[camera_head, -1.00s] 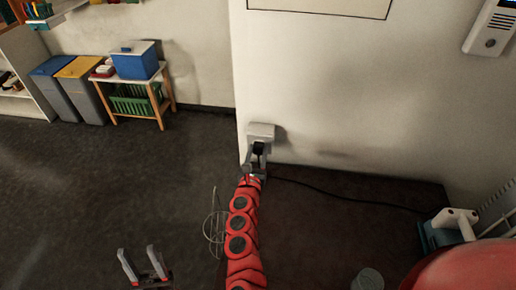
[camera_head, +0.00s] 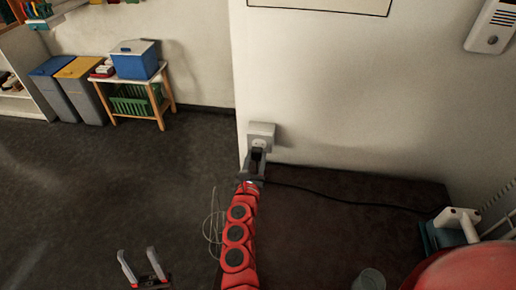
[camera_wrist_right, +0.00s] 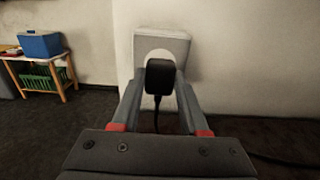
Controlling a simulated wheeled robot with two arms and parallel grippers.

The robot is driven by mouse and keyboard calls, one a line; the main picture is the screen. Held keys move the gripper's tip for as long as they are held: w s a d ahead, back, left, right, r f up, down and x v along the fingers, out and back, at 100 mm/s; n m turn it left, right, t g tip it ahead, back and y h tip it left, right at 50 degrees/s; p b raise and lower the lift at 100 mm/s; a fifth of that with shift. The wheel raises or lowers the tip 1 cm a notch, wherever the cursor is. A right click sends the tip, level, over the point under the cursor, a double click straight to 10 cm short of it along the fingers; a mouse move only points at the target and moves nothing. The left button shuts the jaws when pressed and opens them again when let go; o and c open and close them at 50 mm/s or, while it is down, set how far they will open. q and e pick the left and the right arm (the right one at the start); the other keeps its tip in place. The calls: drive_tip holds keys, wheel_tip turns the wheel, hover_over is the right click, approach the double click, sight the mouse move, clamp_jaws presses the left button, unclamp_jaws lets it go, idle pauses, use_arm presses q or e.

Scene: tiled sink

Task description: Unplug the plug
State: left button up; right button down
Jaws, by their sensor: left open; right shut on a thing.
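The black plug (camera_wrist_right: 160,77) is held between the fingers of my right gripper (camera_wrist_right: 159,88), with its cord hanging down below it. In the head view my right gripper (camera_head: 257,157) is at the wall, just in front of the grey-white socket (camera_head: 262,130). In the wrist view the socket (camera_wrist_right: 161,44) is behind the plug. My left gripper (camera_head: 137,256) is open and empty at the lower left, far from the plug.
A black cable (camera_head: 350,199) runs right across the dark surface to a white and teal appliance (camera_head: 452,228). A clear glass (camera_head: 368,279) stands at the bottom. A wire object (camera_head: 212,225) is left of my right arm. Bins and a small wooden table (camera_head: 140,82) stand far left.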

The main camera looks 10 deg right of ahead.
sight(256, 158)
drive_tip(key=shift+s+a+f, duration=0.15)
drive_tip(key=shift+s+a, duration=0.1)
drive_tip(key=shift+s, duration=0.25)
drive_tip(key=shift+b+v, duration=0.4)
drive_tip(key=shift+v, duration=0.55)
